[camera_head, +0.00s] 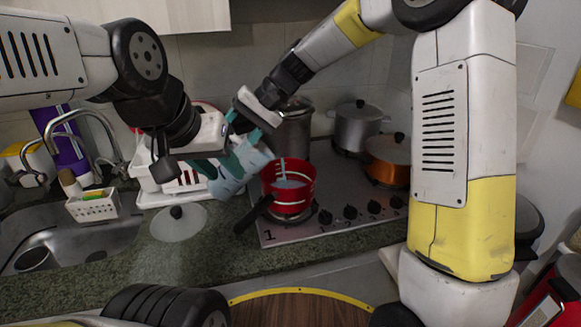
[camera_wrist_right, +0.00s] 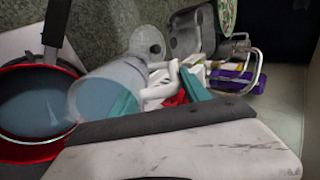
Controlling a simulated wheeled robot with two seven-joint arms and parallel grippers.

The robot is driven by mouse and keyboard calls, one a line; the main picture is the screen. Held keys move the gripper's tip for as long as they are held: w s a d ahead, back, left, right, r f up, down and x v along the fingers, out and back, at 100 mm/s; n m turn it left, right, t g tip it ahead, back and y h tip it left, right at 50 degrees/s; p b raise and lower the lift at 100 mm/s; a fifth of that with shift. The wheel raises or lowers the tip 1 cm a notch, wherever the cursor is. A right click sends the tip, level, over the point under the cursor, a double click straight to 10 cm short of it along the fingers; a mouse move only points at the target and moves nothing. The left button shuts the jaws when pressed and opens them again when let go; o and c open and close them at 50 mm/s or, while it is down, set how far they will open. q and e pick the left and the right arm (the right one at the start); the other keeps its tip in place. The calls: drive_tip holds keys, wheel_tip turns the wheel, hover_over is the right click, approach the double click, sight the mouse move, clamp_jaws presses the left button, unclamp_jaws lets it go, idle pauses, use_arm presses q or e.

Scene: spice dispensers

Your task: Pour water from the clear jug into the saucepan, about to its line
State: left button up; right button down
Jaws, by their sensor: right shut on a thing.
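The clear jug (camera_head: 240,166) is tilted over the left rim of the red saucepan (camera_head: 288,178) on the hob, its mouth towards the pan. My right gripper (camera_head: 248,122) is shut on the jug. In the right wrist view the jug (camera_wrist_right: 100,92) holds bluish water, and the saucepan (camera_wrist_right: 38,100) has pale blue water in it. A pale streak shows at the pan; I cannot tell if it is a stream or a mark.
A pot lid (camera_head: 179,223) lies on the counter left of the saucepan's black handle (camera_head: 253,214). A tall pot (camera_head: 293,128), a grey pot (camera_head: 358,128) and an orange pot (camera_head: 389,165) stand behind and right. The sink (camera_head: 75,240) is at left, with a white caddy (camera_head: 93,206).

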drive_tip(key=shift+w+d+r+y+p, duration=0.15)
drive_tip(key=shift+d+r+y+p, duration=0.65)
drive_tip(key=shift+p, duration=0.8)
idle(1.6)
